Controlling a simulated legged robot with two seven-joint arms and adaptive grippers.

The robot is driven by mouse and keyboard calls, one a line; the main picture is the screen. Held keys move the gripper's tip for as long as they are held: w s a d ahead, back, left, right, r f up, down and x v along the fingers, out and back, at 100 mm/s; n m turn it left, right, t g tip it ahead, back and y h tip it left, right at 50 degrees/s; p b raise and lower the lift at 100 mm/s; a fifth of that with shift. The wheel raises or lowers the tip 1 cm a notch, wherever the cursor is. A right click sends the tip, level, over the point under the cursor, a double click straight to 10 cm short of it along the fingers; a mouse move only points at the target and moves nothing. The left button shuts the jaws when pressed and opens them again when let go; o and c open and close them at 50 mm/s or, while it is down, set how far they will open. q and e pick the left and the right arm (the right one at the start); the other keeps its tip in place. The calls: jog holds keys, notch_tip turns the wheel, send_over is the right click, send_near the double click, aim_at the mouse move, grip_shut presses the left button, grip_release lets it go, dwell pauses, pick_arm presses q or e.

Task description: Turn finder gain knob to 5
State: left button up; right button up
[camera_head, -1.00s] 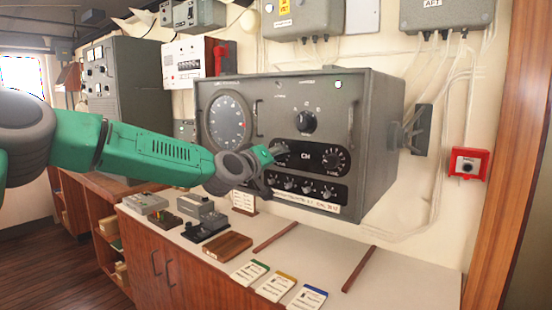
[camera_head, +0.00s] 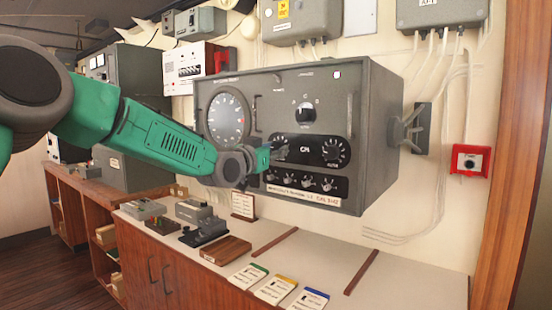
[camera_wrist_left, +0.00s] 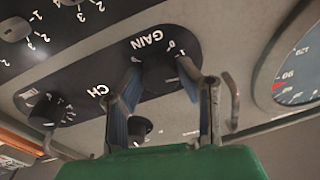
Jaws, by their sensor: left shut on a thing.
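The dark finder unit (camera_head: 380,140) hangs on the wall with a round dial (camera_head: 228,118) at its left. Its black gain knob (camera_wrist_left: 160,72) sits under the GAIN label in the left wrist view, with small scale figures beside it. My left gripper (camera_wrist_left: 165,90) is shut on this knob, one finger on each side. In the head view, my left gripper (camera_head: 268,156) reaches the panel's lower left and partly hides the gain knob. The knob's pointer and most of its scale are hidden, so its setting cannot be read. My right gripper is not in view.
The CH label and another knob (camera_head: 334,150) lie right of the gain knob. Several small knobs (camera_head: 308,184) sit in a row below. A large knob (camera_head: 306,112) is above. Cards and small devices lie on the counter (camera_head: 325,262) below.

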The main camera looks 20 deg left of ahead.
pick_arm(q)
jog(key=m+h+b, duration=0.1)
jog(key=m+b, duration=0.1)
jog(key=m, duration=0.4)
jog(key=shift+f+m+g+h+b, duration=0.2)
jog(key=shift+m+b, duration=0.85)
jog(key=shift+m, duration=1.4)
jog(key=shift+f+m+g+h+b, duration=0.1)
jog(key=shift+m+g+h+b, duration=0.2)
jog(key=shift+m+b, duration=1.45)
jog(key=shift+f+m+g+h+b, duration=0.1)
jog(key=shift+m+g+h+b, duration=0.2)
jog(key=shift+m, duration=3.1)
jog(key=shift+f, duration=0.1)
jog(key=o, duration=0.9)
jog(key=shift+o, duration=1.2)
jog(key=shift+r, duration=0.2)
